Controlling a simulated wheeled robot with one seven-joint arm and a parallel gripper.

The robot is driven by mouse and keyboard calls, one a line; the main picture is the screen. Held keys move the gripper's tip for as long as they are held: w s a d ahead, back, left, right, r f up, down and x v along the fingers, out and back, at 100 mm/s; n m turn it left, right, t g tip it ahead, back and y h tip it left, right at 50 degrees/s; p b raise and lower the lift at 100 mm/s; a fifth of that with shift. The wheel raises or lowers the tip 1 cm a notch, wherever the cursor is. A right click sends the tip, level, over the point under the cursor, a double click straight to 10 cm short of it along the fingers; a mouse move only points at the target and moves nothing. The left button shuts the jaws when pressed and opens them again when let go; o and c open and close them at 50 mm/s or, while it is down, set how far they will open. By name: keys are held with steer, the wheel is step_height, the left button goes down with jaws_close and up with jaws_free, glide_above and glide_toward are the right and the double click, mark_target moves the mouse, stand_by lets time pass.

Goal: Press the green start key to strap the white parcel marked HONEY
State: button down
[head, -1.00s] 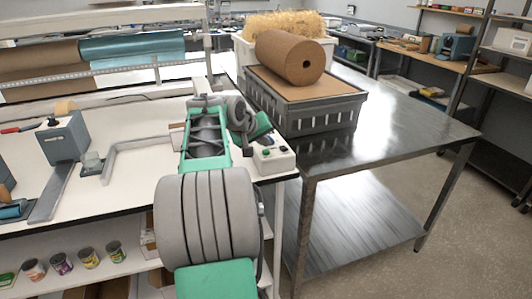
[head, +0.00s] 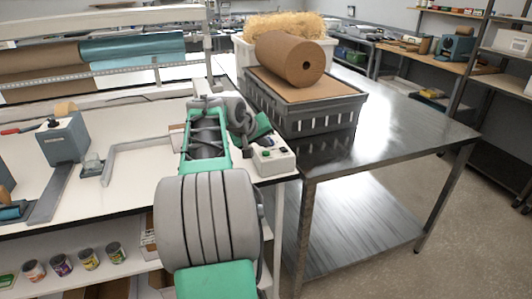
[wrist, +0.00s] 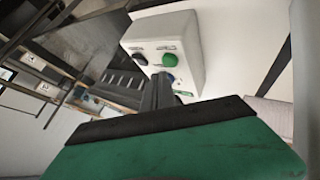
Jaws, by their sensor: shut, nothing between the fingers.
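A white control box (head: 273,160) sits at the right front corner of the white bench, just right of my arm. In the wrist view the box (wrist: 168,45) carries a round green key (wrist: 170,60), a black switch (wrist: 139,59) and a blue button (wrist: 168,78). My gripper (wrist: 160,84) is shut and empty, with its fingertips close to the box face, below the green key in the picture. Contact cannot be told. The fingertips overlap the blue button's area. I cannot make out a parcel marked HONEY; my arm hides part of the bench.
A grey crate (head: 262,101) with a brown paper roll (head: 290,58) stands on the steel table (head: 400,125) right of the bench. A blue-grey tape dispenser (head: 66,140) stands on the left of the bench. Several cans stand on the shelf below.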

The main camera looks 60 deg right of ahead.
mark_target(265, 154)
steer(key=shift+f, duration=0.1)
stand_by(0.6)
steer(key=shift+f, duration=0.35)
steer(key=shift+f+b, duration=0.5)
stand_by(0.6)
steer(key=shift+r+p, duration=0.75)
steer(key=shift+r, duration=0.15)
steer(key=shift+r, duration=0.1)
step_height(265, 154, up, 5)
steer(key=p, duration=0.4)
